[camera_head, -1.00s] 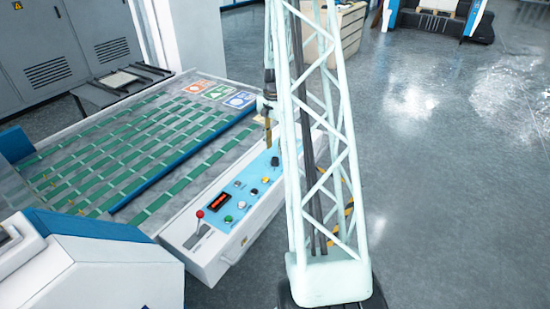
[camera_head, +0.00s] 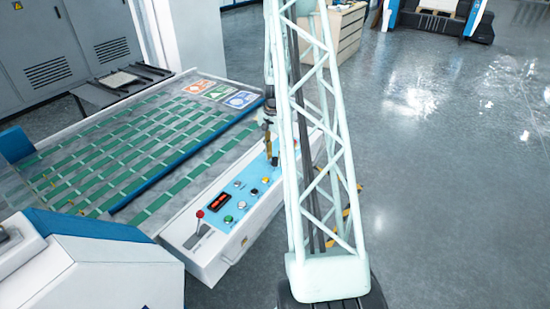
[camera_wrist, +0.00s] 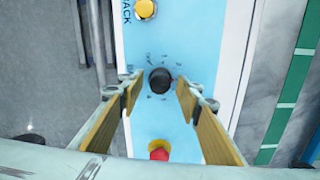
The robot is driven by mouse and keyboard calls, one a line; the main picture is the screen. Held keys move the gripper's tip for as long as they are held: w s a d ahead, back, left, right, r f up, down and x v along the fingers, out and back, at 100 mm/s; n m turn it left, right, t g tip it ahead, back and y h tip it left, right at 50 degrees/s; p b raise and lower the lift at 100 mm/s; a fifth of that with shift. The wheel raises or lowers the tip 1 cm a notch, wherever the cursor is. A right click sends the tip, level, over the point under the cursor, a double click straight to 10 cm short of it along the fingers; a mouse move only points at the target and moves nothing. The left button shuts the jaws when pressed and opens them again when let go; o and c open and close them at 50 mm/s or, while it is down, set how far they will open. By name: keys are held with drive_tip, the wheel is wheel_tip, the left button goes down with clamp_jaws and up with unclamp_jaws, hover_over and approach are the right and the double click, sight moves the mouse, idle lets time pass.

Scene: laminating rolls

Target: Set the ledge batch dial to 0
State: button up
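The black batch dial (camera_wrist: 159,81) sits on the light-blue control panel (camera_wrist: 185,40), with small dark marks around it too blurred to read. Its pointer setting cannot be made out. In the head view the dial (camera_head: 275,161) is near the panel's far end. My gripper (camera_wrist: 160,88) is open, its two tan-padded fingers on either side of the dial in the wrist view, with gaps showing on both sides. In the head view my gripper (camera_head: 268,152) is just above and beside the dial, partly behind my lattice column.
A red button on a yellow base (camera_wrist: 159,152) and a yellow button (camera_wrist: 146,8) flank the dial. The panel also has a red-knobbed lever (camera_head: 200,214) and a red display (camera_head: 219,201). A green-striped bed (camera_head: 120,150) lies to the left; floor is open on the right.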

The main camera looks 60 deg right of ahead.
drive_tip(key=shift+c, duration=0.5)
drive_tip(key=c, duration=0.7)
drive_tip(key=shift+c, duration=0.2)
drive_tip(key=shift+n+b, duration=0.35)
drive_tip(key=shift+n, duration=0.25)
drive_tip(key=n+b, duration=0.1)
drive_tip(key=n, duration=0.3)
drive_tip(key=shift+f+b, duration=0.1)
drive_tip(key=shift+b, duration=0.25)
drive_tip(key=n+b, duration=0.1)
drive_tip(key=n, duration=0.5)
drive_tip(key=shift+b, duration=0.35)
drive_tip(key=n+b, duration=0.1)
drive_tip(key=n, duration=0.5)
drive_tip(key=shift+n, duration=0.4)
drive_tip(key=n+b, duration=0.1)
drive_tip(key=n, duration=0.4)
drive_tip(key=shift+n, duration=0.4)
